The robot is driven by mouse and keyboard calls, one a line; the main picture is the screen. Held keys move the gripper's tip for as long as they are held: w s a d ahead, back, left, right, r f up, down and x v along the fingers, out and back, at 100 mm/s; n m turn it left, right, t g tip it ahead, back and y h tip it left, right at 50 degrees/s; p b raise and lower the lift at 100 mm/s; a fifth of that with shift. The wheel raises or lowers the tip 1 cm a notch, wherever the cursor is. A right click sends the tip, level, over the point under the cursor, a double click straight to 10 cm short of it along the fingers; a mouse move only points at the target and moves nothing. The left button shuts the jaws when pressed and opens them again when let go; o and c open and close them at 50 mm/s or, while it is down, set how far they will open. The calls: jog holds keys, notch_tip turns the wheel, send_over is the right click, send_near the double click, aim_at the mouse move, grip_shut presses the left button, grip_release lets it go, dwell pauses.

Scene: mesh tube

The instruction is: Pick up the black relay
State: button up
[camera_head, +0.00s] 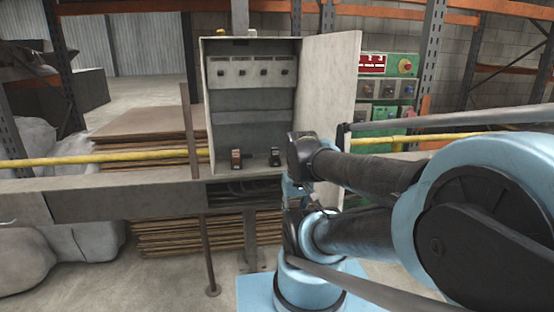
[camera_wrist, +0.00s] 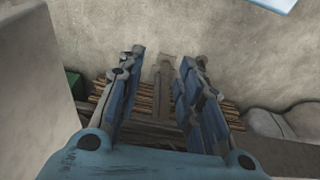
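The black relay (camera_head: 275,157) stands upright on the floor of the open grey cabinet, toward its right side, in the head view. A brown relay-like piece (camera_head: 236,160) stands to its left, apart from it. My gripper (camera_wrist: 165,62) is open in the wrist view, with its two blue fingers spread and nothing between them. The wrist view shows neither relay. In the head view my arm hides most of the gripper, which is low and to the right of the black relay, outside the cabinet.
The grey cabinet (camera_head: 252,118) stands on a grey bench (camera_head: 140,192), with its door (camera_head: 330,100) swung open to the right. A yellow rail (camera_head: 90,159) runs behind the bench. A green control panel (camera_head: 388,88) is at the right. The cabinet floor around the relays looks clear.

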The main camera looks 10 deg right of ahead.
jog(key=o, duration=0.3)
jog(key=shift+o, duration=0.7)
notch_tip(320, 180, up, 2)
jog(key=shift+d+r, duration=0.1)
jog(key=shift+d, duration=0.05)
jog(key=w+r, duration=0.9)
jog(key=w, duration=0.5)
jog(key=w+r, duration=0.8)
jog(key=w, duration=0.6)
send_over(275, 148)
jog(key=s, duration=0.1)
jog(key=shift+t, duration=0.4)
notch_tip(275, 148, down, 9)
jog(key=shift+x, duration=3)
